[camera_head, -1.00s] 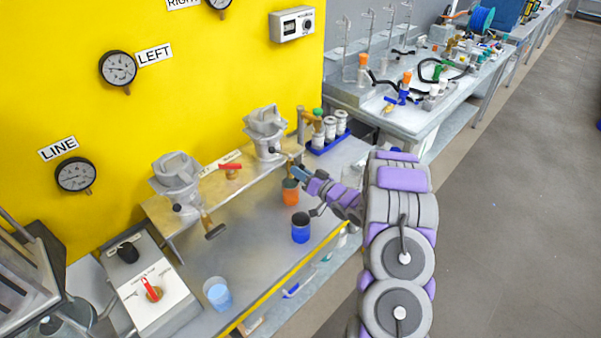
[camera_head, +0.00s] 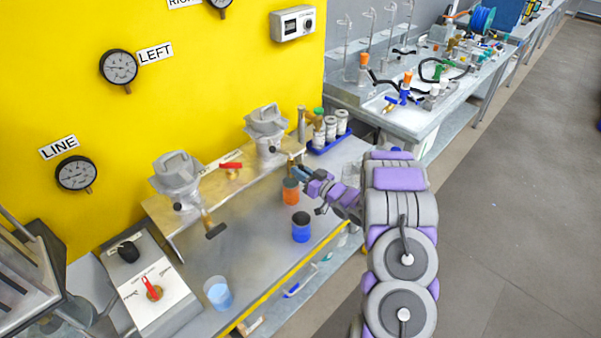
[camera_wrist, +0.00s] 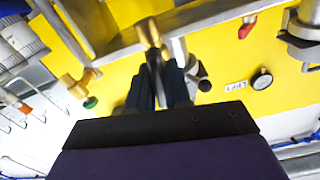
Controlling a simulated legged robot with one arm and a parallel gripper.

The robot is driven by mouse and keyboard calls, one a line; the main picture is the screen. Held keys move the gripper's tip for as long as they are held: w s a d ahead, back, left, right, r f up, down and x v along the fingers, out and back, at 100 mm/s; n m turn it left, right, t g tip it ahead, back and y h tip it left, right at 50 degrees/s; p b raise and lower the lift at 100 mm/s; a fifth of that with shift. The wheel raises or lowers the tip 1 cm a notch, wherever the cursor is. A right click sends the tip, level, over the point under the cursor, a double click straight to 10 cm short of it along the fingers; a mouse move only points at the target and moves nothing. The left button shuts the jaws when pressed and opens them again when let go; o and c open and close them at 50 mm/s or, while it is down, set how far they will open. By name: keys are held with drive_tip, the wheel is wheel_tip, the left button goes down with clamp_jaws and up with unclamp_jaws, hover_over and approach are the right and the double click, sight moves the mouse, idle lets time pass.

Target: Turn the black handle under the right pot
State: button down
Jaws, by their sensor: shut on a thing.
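The right pot (camera_head: 266,122), grey metal, is mounted over the shelf along the yellow wall. A brass stem (camera_wrist: 149,32) runs from beneath it to my gripper. My gripper (camera_head: 299,172) is beside the right end of the shelf, above the orange cup. In the wrist view, my gripper's dark fingers (camera_wrist: 160,88) are shut at the end of the brass stem, on the black handle. The handle itself is mostly hidden between the fingers. The left pot (camera_head: 176,175) has a matching black handle (camera_head: 215,231) on a brass stem.
An orange cup (camera_head: 290,192), a blue cup (camera_head: 301,229) and a light blue cup (camera_head: 218,294) stand on the bench. A red valve handle (camera_head: 231,166) sits between the pots. A blue tray (camera_head: 322,150) with bottles is just behind my gripper.

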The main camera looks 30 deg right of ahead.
drive_tip(key=shift+n, duration=1)
drive_tip(key=shift+d, duration=0.1)
drive_tip(key=c, duration=1.1)
unclamp_jaws()
drive_tip(key=shift+c, duration=0.2)
drive_tip(key=p+v, duration=0.2)
drive_tip(key=v, duration=1.5)
drive_tip(key=shift+s, duration=0.15)
drive_tip(key=shift+d, duration=0.15)
